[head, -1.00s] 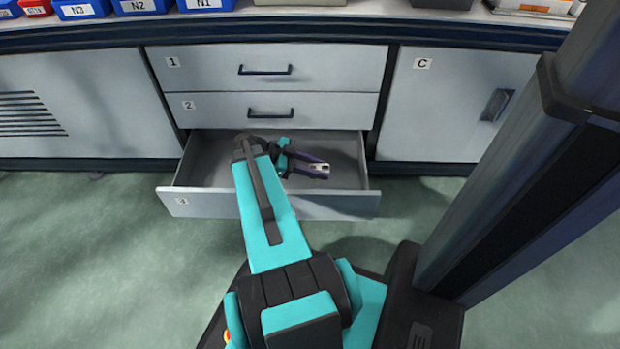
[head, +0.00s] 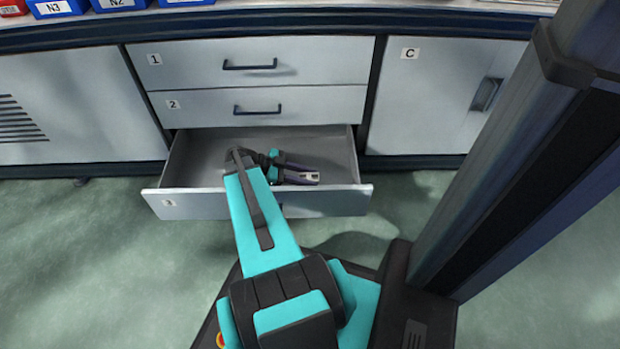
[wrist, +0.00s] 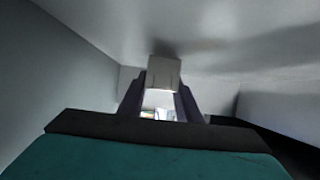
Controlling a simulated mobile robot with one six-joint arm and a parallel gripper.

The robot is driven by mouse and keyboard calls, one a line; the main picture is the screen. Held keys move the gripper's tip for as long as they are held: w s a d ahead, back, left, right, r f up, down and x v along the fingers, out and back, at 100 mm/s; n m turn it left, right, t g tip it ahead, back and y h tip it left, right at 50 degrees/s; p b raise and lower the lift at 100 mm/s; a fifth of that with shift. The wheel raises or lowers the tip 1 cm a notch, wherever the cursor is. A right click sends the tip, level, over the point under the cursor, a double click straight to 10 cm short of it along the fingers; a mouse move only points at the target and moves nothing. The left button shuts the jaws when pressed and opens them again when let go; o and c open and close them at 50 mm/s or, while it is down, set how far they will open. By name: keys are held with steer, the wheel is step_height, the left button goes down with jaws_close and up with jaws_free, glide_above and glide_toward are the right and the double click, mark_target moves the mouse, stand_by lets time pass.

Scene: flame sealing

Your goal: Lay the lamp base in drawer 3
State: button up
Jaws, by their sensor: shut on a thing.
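Drawer 3 (head: 205,206) is pulled open below two shut drawers. My gripper (head: 311,178) has purple fingers and lies over the open drawer, toward its right half. It is shut on a small pale grey block, the lamp base (head: 306,176). In the wrist view the lamp base (wrist: 165,72) sits between the tips of my fingers, with grey surfaces close around. Most of the lamp base is hidden by the fingers in the head view. I cannot tell whether it touches the drawer floor.
Drawer 1 (head: 180,66) and drawer 2 (head: 200,106) are shut above, with dark handles. Cupboard C (head: 430,100) is shut at the right. Blue bins (head: 60,8) stand on the bench top. The visible floor of drawer 3 is otherwise bare, with free room at its left.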

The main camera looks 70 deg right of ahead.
steer(key=shift+f, duration=0.3)
steer(key=shift+f, duration=0.15)
steer(key=o, duration=1.1)
steer(key=shift+r, duration=0.2)
steer(key=shift+w+r, duration=0.1)
steer(key=shift+w, duration=0.05)
steer(key=p+v, duration=0.4)
steer(key=v, duration=0.7)
steer(key=shift+w+a+p, duration=0.25)
steer(key=shift+p, duration=0.15)
steer(key=shift+s+r, duration=0.1)
